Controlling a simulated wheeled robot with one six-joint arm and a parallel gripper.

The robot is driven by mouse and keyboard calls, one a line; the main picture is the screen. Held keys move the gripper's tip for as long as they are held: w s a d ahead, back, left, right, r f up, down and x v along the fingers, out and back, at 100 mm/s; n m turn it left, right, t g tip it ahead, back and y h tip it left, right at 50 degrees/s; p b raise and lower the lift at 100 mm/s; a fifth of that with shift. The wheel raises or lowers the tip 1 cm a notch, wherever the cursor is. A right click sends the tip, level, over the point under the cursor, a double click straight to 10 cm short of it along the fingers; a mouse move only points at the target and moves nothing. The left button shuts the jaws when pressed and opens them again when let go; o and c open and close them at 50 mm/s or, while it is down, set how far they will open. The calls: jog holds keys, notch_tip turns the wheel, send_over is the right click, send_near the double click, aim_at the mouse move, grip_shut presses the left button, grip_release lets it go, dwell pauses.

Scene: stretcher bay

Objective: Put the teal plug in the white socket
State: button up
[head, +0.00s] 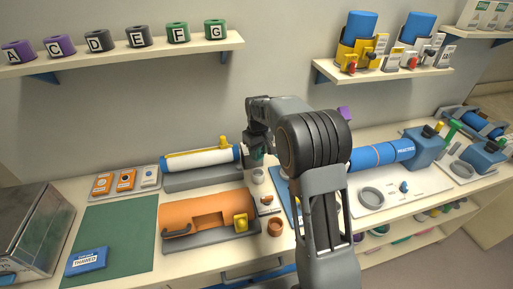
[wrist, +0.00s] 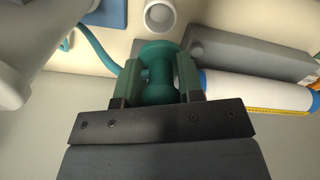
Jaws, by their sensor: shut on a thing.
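My gripper (wrist: 158,80) is shut on the teal plug (wrist: 157,88), with one finger on each side of it. A teal hose (wrist: 102,50) shows to the left of the plug in the wrist view. The white socket (wrist: 160,14) is a round, hollow ring at the top of the wrist view, just beyond the plug and apart from it. In the head view the socket (head: 258,176) stands on the bench below my gripper (head: 258,152). Only a little of the teal plug (head: 258,158) shows there, partly hidden by the gripper.
A white and blue cylinder (head: 200,158) lies on a grey base (head: 204,179) close to the left of the socket. A blue cylinder (head: 380,155) lies to the right, and my arm hides part of the bench.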

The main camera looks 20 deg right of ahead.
jog(key=shift+f+b, duration=1.9)
jog(key=shift+f, duration=0.85)
jog(key=shift+s+d+f+b, duration=0.15)
jog(key=shift+f+b, duration=0.7)
jog(key=shift+f, duration=0.6)
jog(key=o, duration=1)
jog(key=shift+r, duration=0.1)
notch_tip(320, 180, up, 7)
jog(key=shift+r+b, duration=0.15)
jog(key=shift+b, duration=0.25)
jog(key=shift+f+m, duration=0.35)
jog(key=shift+m, duration=0.05)
jog(key=s+r+m+t, duration=0.1)
jog(key=s+r+t, duration=0.1)
jog(key=s, duration=1)
jog(key=s+r+m+t, duration=0.1)
jog(key=s+m+t, duration=0.1)
jog(key=s, duration=1.1)
jog(key=shift+s+r, duration=0.2)
jog(key=shift+r, duration=0.2)
